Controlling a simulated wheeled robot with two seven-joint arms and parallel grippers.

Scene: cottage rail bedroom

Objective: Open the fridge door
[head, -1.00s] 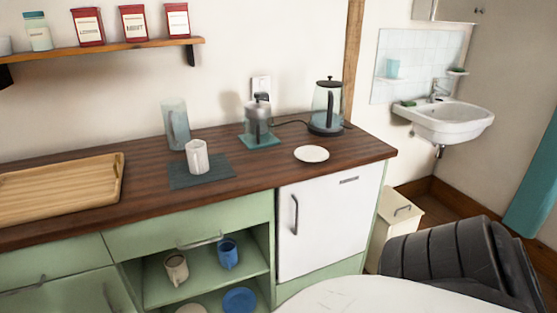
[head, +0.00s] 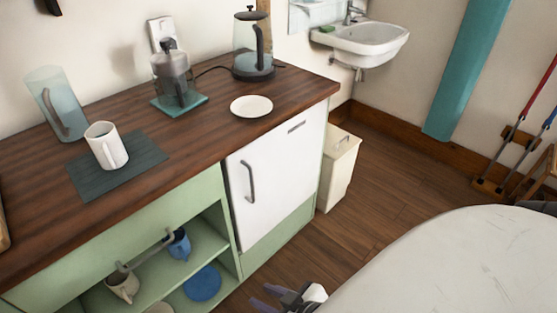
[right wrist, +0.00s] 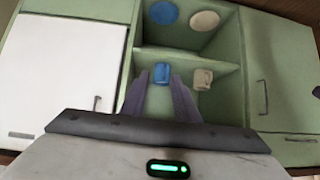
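The fridge is built in under the right end of the wooden counter in the head view. Its white door (head: 272,185) is shut, with a grey vertical handle (head: 249,181) near its left edge. The right wrist view looks upside down, with the white door (right wrist: 62,62) at left and its handle (right wrist: 97,103) at the door's lower right. My right gripper (head: 280,298) shows at the bottom of the head view, below and apart from the door. Its two fingers (right wrist: 160,92) are spread with nothing between them, facing the open shelves.
Open green shelves (head: 215,240) left of the door hold a blue mug (head: 179,245), a beige mug (head: 122,286) and plates. The counter (head: 200,150) carries a kettle (head: 252,50), white mug and plate. A cream bin (head: 339,165) stands right of the fridge. Floor (head: 375,170) is clear beyond it.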

